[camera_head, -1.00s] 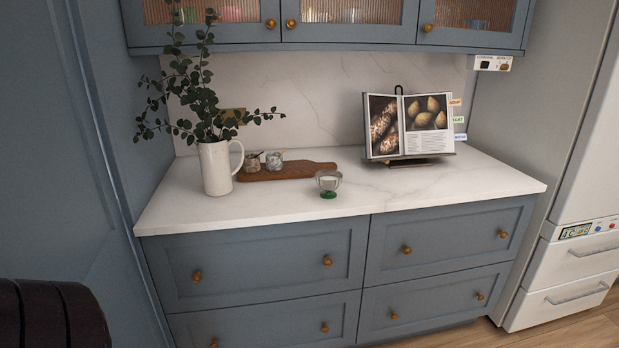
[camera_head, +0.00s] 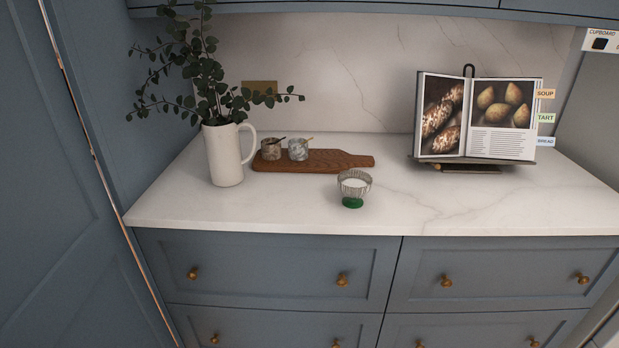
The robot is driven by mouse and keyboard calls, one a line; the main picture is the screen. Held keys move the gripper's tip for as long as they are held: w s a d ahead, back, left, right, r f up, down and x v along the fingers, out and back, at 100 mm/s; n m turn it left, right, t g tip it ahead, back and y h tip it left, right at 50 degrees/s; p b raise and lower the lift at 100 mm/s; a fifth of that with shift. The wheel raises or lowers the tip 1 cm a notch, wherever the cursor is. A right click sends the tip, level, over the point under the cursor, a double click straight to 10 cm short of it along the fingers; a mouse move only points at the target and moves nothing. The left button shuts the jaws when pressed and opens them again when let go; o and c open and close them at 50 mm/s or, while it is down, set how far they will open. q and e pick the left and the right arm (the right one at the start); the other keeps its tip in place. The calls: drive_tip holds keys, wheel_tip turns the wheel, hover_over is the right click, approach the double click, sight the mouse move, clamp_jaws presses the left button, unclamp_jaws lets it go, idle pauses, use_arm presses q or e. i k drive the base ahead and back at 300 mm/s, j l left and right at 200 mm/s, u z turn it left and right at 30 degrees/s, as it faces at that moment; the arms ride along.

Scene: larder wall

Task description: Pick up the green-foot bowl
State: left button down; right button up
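The green-foot bowl (camera_head: 354,187) stands upright on the white marble counter (camera_head: 290,212), in front of the right part of the wooden board. It has a clear ribbed glass cup and a green foot, and its inside looks whitish. Nothing touches it from my side. Neither of my grippers shows in the head view, so I cannot see whether they are open or shut.
A white pitcher (camera_head: 226,158) with leafy stems stands at the left. A wooden board (camera_head: 330,161) with two small stone pots (camera_head: 298,149) lies behind the bowl. A cookbook on a stand (camera_head: 476,118) is at the right. The counter in front of the bowl is clear.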

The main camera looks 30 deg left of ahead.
sight(354, 184)
drive_tip(key=i+u, duration=0.2)
drive_tip(key=u, duration=0.2)
drive_tip(key=i+l+u, duration=0.1)
drive_tip(key=u, duration=0.3)
drive_tip(key=i+l+u, duration=0.2)
drive_tip(key=u, duration=0.2)
drive_tip(key=i, duration=0.1)
